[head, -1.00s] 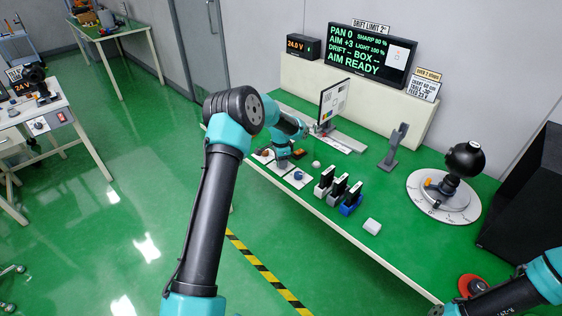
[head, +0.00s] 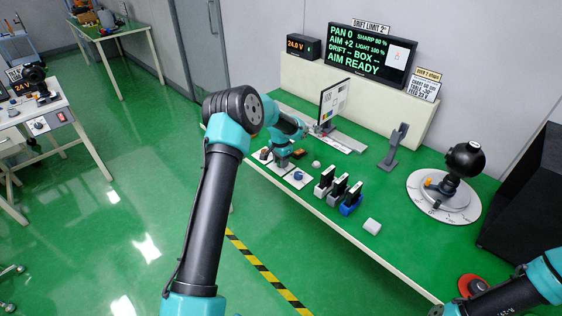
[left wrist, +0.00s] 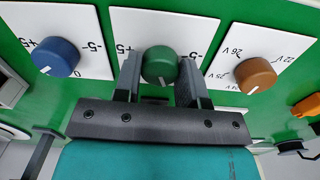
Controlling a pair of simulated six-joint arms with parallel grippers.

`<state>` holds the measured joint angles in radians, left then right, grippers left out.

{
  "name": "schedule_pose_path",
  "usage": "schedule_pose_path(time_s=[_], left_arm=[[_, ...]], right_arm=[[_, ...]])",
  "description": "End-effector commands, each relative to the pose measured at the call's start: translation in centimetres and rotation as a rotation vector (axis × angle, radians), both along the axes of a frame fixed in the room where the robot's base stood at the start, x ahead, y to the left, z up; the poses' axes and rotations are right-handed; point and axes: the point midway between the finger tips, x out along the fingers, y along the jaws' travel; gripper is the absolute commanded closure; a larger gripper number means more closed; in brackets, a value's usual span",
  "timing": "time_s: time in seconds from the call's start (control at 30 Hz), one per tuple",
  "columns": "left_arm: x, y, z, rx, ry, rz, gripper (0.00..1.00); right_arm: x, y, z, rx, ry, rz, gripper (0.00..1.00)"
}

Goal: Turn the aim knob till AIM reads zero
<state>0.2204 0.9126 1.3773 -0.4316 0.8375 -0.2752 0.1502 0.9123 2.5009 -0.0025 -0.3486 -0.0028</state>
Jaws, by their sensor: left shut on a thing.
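The display (head: 370,54) at the back reads AIM +2, PAN 0 and AIM READY. In the left wrist view a green knob (left wrist: 160,65) sits on a white scale plate (left wrist: 205,35) marked +5 and -5. My left gripper (left wrist: 160,78) is shut on this green knob, one finger on each side. In the head view my left gripper (head: 283,162) is at the table's left part, and the green knob is hidden behind it. A blue knob (left wrist: 55,57) and a brown knob (left wrist: 255,75) sit on plates to either side. My right gripper is out of view; only my right arm shows.
A black ball-headed device (head: 465,160) sits on a round dial (head: 425,202) farther right. A red button (head: 472,285) is near the front edge.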

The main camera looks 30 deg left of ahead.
Motion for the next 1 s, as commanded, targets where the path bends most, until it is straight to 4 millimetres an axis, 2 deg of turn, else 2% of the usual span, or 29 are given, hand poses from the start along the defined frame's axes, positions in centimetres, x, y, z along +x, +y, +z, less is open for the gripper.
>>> schedule_pose_path(time_s=[0.6, 1.0], left_arm=[[-0.01, 0.10, 0.09, 0.000, -0.002, 0.533, 0.86], [-0.01, 0.11, 0.10, 0.001, -0.001, 0.657, 0.86]], right_arm=[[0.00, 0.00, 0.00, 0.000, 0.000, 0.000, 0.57], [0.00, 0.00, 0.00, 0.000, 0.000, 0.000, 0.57]])
